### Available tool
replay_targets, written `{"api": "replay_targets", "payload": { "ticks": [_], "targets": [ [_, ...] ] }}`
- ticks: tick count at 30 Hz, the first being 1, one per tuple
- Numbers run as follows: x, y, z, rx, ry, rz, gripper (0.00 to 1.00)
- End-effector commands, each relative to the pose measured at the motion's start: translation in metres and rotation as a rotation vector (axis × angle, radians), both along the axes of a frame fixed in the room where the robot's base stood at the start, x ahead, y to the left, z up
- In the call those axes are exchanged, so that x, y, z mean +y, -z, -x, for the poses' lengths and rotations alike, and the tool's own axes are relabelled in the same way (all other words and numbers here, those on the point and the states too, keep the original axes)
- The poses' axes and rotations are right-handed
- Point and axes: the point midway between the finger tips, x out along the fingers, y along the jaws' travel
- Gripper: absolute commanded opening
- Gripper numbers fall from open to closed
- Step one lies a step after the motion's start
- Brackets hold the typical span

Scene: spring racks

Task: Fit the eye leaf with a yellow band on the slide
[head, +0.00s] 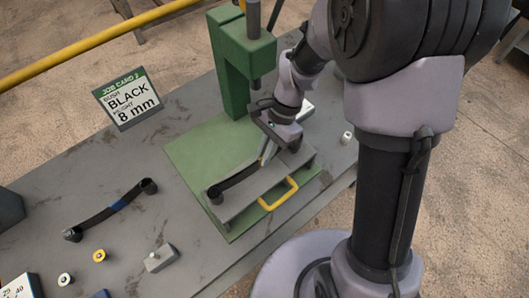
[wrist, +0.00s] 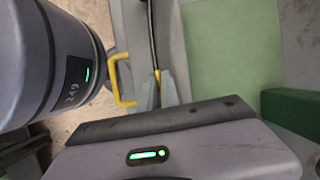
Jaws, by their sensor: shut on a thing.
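A dark eye leaf (head: 238,178) lies along the grey slide (head: 238,208), its round eye at the slide's left end. My gripper (head: 267,154) is shut on this leaf from above. In the wrist view the leaf (wrist: 153,40) runs up from between my fingertips (wrist: 158,92), with a bit of yellow band (wrist: 157,74) just at the fingers. The leaf's far end is hidden behind my gripper. I cannot tell whether the leaf rests fully on the slide. The slide has a yellow handle (head: 279,196), also seen in the wrist view (wrist: 120,82).
A green press (head: 235,65) stands behind the slide on a green base (head: 190,150). A blue-banded leaf (head: 105,212) lies at left. A job card (head: 128,98) reads black, 8 mm. A yellow bush (head: 99,256), white bush (head: 65,280) and pinned block (head: 162,259) sit in front.

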Motion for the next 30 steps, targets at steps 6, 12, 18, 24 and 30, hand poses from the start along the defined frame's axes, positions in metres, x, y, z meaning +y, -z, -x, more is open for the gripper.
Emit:
{"api": "replay_targets", "payload": {
  "ticks": [6, 12, 18, 24, 30],
  "targets": [
    [0.0, 0.005, 0.0, -0.001, 0.0, -0.001, 0.0],
    [0.0, 0.009, 0.0, -0.001, 0.0, -0.001, 0.0],
    [0.0, 0.013, 0.0, -0.001, 0.0, -0.001, 0.0],
    [0.0, 0.014, 0.0, -0.001, 0.0, -0.001, 0.0],
    [0.0, 0.014, 0.0, -0.001, 0.0, -0.001, 0.24]
  ]
}}
